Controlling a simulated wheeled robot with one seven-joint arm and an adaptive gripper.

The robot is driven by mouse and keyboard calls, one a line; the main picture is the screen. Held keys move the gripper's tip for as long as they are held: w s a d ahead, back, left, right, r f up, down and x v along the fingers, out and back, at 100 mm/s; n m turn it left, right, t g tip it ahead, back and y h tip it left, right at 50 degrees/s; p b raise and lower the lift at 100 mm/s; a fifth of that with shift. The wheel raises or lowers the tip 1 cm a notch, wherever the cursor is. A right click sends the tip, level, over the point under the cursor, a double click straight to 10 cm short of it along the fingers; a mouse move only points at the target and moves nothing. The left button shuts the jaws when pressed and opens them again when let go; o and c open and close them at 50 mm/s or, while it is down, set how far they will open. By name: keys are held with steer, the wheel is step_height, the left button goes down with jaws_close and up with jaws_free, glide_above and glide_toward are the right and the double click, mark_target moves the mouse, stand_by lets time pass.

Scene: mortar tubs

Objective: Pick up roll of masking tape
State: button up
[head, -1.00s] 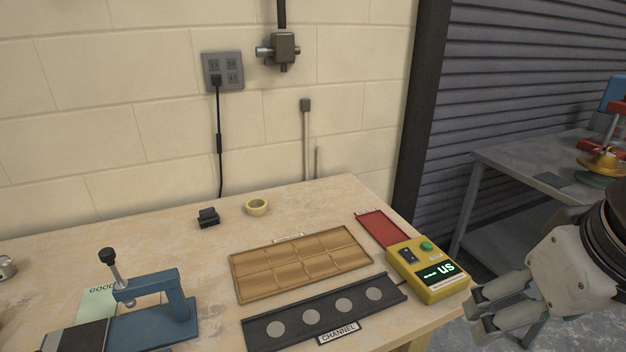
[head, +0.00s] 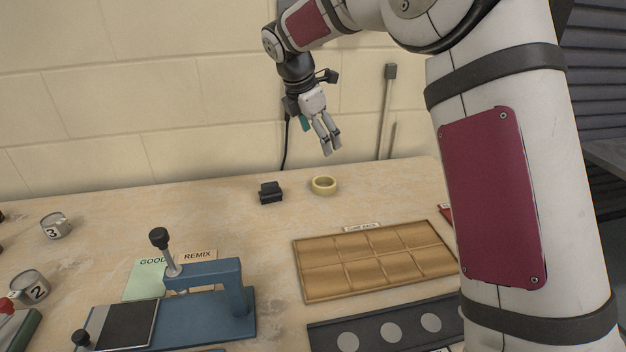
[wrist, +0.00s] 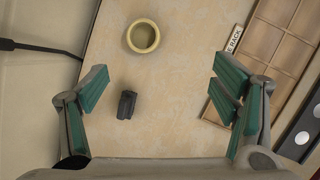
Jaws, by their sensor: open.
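The roll of masking tape (head: 323,185) is a pale yellow ring lying flat on the table near the wall in the head view. It also shows in the wrist view (wrist: 143,37), near the top and ahead of the fingers. My gripper (head: 329,148) is open and empty, in the air above the tape and apart from it. In the wrist view my gripper (wrist: 160,85) has its green-padded fingers spread wide at left and right. A small black block (head: 270,192) lies just left of the tape; in the wrist view it appears between the fingers.
A wooden compartment tray (head: 375,260) lies in front and to the right, with a black channel strip (head: 385,328) nearer. A blue press (head: 230,290) stands front left. Numbered metal cups (head: 55,226) are at far left. The wall and a black cord are close behind.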

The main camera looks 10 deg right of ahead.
steer(key=w+f+n, duration=0.3)
steer(key=w+f, duration=0.2)
steer(key=f, duration=0.1)
glide_toward(324, 180)
steer(key=shift+s+d+f, duration=0.1)
steer(key=shift+s+f, duration=0.2)
steer(key=shift+f, duration=0.2)
steer(key=shift+s+d+f, duration=0.1)
steer(key=shift+s+f, duration=0.2)
steer(key=shift+f, duration=0.2)
steer(key=shift+s+x, duration=0.1)
steer(key=shift+x, duration=1.35)
steer(key=shift+s+x, duration=0.15)
steer(key=shift+x, duration=1.3)
steer(key=c, duration=1.3)
